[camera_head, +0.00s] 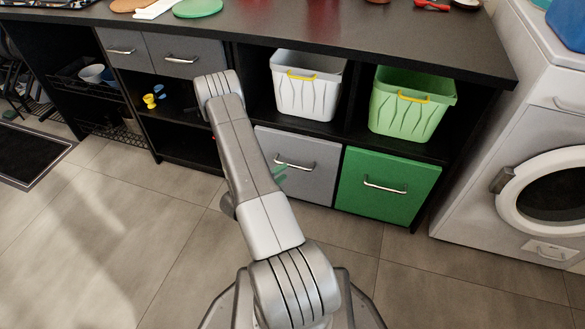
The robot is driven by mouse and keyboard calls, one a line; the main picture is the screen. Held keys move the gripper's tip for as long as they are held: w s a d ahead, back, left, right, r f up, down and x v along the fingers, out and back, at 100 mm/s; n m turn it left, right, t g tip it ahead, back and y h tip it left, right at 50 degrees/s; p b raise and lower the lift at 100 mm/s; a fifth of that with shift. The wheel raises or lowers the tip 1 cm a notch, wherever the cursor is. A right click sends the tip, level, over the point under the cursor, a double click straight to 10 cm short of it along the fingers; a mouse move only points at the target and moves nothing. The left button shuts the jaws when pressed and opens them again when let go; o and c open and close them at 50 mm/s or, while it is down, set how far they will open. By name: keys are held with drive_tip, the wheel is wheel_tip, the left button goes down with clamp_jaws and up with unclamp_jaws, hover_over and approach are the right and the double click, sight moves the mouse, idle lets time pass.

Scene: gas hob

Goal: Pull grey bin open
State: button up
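The grey bin (304,172) is a square grey front with a silver bar handle (295,164), low in the black counter unit, left of a green bin (388,187). Its front looks flush with the unit, so it appears shut. My arm crosses in front of its left edge and hides part of it. My gripper is mostly hidden behind my own arm link.
A white basket (306,92) and a green basket (408,112) stand on the shelf above the bins. Grey drawers (180,56) are at upper left. A white washing machine (510,130) stands at right. The tiled floor (350,232) before the bins is clear.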

sight(293, 166)
drive_tip(key=b+x, duration=0.1)
drive_tip(key=x, duration=0.5)
drive_tip(key=shift+w+d, duration=0.15)
drive_tip(key=shift+d, duration=0.05)
drive_tip(key=shift+c, duration=0.2)
clamp_jaws()
